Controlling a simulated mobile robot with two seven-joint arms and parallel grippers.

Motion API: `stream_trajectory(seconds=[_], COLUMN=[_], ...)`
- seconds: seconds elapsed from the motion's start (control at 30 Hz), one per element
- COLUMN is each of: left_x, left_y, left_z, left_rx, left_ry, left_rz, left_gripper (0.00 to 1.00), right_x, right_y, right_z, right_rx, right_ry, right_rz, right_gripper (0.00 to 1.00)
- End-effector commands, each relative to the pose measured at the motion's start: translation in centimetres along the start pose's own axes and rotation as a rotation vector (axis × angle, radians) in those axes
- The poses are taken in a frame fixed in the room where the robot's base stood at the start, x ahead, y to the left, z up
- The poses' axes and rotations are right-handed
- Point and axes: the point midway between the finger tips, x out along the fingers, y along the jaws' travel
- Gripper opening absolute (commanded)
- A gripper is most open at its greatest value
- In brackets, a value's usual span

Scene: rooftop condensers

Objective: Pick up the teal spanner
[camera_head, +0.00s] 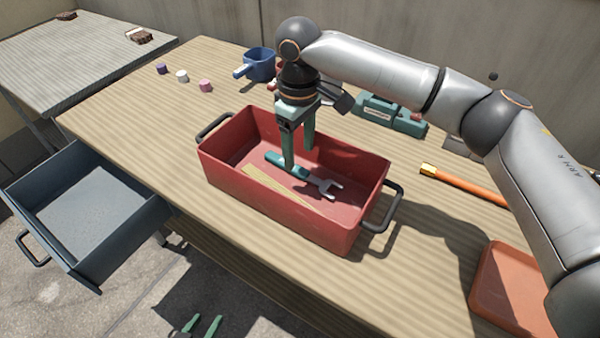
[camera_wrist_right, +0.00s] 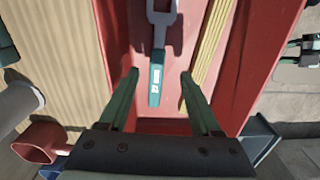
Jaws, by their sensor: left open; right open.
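The teal spanner, with a teal handle (camera_head: 296,168) and a grey open-ended head (camera_head: 326,187), lies on the floor of a red toolbox (camera_head: 290,215). My right gripper (camera_head: 299,158) reaches down into the toolbox from above, open, with its fingers about the handle in the head view. In the right wrist view the spanner's handle (camera_wrist_right: 156,82) shows between the two open fingertips; I cannot tell whether they are level with it. My left gripper (camera_head: 204,326) is open and empty at the bottom edge, low beside the table.
A yellow folding rule (camera_head: 275,187) lies beside the spanner in the toolbox. The toolbox walls and black handles (camera_head: 384,208) surround the right gripper. A blue pot (camera_head: 260,65), a teal case (camera_head: 390,115), an orange-handled tool (camera_head: 465,185) and an open drawer (camera_head: 95,205) are around.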

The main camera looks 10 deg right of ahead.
Motion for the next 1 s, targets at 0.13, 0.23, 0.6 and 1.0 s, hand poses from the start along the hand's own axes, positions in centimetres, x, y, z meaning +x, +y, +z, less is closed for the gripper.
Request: stream_trajectory(seconds=[0.13, 0.23, 0.6, 1.0], left_x=[0.5, 0.7, 0.6, 0.6], left_y=[-0.2, -0.3, -0.6, -0.6], left_z=[0.5, 1.0, 1.5, 1.3], left_rx=[0.001, 0.001, 0.003, 0.003], left_ry=[0.002, -0.003, -0.012, -0.006], left_rz=[-0.002, -0.005, -0.009, -0.009], left_gripper=[0.46, 0.46, 0.46, 0.46], right_x=[2.0, 3.6, 5.2, 5.1], right_y=[0.2, 0.5, 0.4, 0.4], right_z=[0.1, 0.1, 0.1, 0.0], right_rx=[0.0, -0.001, -0.001, -0.001], right_ry=[-0.003, -0.002, 0.0, 0.0], right_rz=[0.0, 0.0, -0.001, -0.001], right_gripper=[0.65, 0.65, 0.65, 0.26])
